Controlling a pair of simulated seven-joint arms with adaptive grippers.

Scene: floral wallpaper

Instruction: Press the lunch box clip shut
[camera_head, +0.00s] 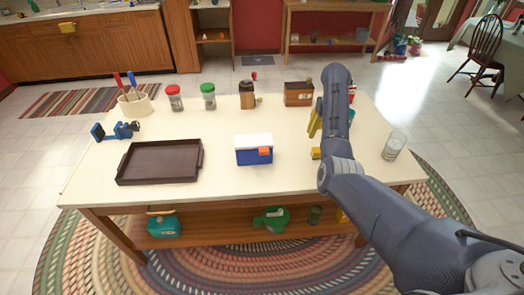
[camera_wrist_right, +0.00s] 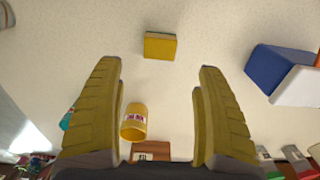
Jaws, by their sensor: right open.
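The lunch box (camera_head: 247,156) is a small blue box with a white lid, standing near the middle of the table's front. Its orange clip (camera_head: 264,151) shows on the front face, right of centre; whether it is latched is too small to tell. In the right wrist view the lunch box (camera_wrist_right: 272,72) is at the upper right, outside the fingers. My right gripper (camera_head: 314,122) is to the right of the lunch box and apart from it. Its yellow fingers (camera_wrist_right: 158,66) are open and empty. My left gripper is not in view.
A yellow block (camera_head: 316,153) lies right of the lunch box; a yellow can (camera_wrist_right: 135,122) shows between my fingers. A dark tray (camera_head: 158,161) is at left, a clear glass (camera_head: 394,146) at right. Several jars line the back. The table between tray and lunch box is clear.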

